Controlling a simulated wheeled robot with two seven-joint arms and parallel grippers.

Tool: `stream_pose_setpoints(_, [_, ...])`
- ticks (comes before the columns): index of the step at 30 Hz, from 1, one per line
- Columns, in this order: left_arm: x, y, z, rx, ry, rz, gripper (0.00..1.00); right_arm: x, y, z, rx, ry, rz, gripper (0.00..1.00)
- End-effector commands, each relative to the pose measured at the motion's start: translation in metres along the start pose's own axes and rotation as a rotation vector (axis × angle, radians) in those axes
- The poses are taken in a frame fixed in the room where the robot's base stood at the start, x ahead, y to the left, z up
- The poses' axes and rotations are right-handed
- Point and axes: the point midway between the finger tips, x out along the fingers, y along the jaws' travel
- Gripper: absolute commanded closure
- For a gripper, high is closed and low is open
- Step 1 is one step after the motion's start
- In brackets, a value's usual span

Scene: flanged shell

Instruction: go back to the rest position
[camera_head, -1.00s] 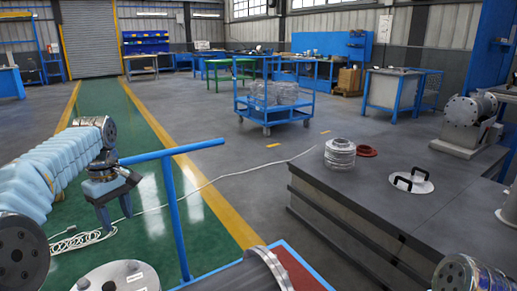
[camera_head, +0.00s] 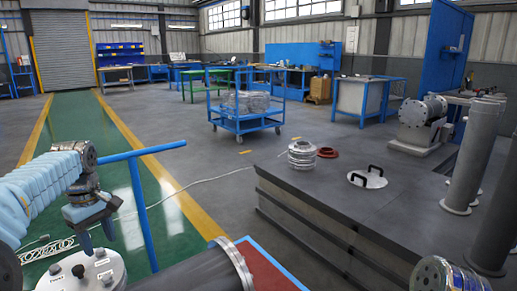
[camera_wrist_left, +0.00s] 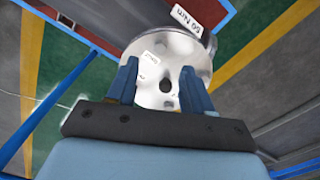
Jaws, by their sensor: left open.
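My left gripper (camera_head: 98,243) is open and empty, fingers pointing down, at the lower left of the head view. It overlaps the far edge of a round metal cover (camera_head: 82,274) with white labels; I cannot tell whether they touch. In the left wrist view, the two blue fingers of the left gripper (camera_wrist_left: 160,72) stand apart, with a round metal face (camera_wrist_left: 170,48) between and beyond them. A dark cylindrical shell (camera_head: 185,276) with a bright metal flange lies beside the cover. My right gripper is not in view.
A blue post with a crossbar (camera_head: 138,200) stands just right of the gripper. A grey workbench (camera_head: 330,205) at right carries a ringed metal part (camera_head: 302,156), a lid with black handles (camera_head: 367,179) and tall cylinders (camera_head: 472,155). A blue cart (camera_head: 245,118) stands farther back. The green lane is open.

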Motion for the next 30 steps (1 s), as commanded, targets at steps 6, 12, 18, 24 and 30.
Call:
stream_pose_setpoints(6, [0.037, 0.021, 0.008, 0.086, -0.009, 0.01, 0.49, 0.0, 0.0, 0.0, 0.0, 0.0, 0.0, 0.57])
stream_pose_setpoints(12, [0.094, 0.046, 0.025, 0.207, -0.029, 0.03, 0.49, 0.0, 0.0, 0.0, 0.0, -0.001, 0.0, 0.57])
stream_pose_setpoints(18, [0.183, 0.072, 0.063, 0.386, -0.068, 0.071, 0.49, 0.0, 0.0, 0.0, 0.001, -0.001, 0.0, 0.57])
stream_pose_setpoints(24, [0.319, 0.07, 0.155, 0.642, -0.143, 0.156, 0.49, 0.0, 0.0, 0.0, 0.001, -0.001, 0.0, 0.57])
stream_pose_setpoints(30, [0.417, 0.013, 0.271, 0.858, -0.198, 0.26, 0.49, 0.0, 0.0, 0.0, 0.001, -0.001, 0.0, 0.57])
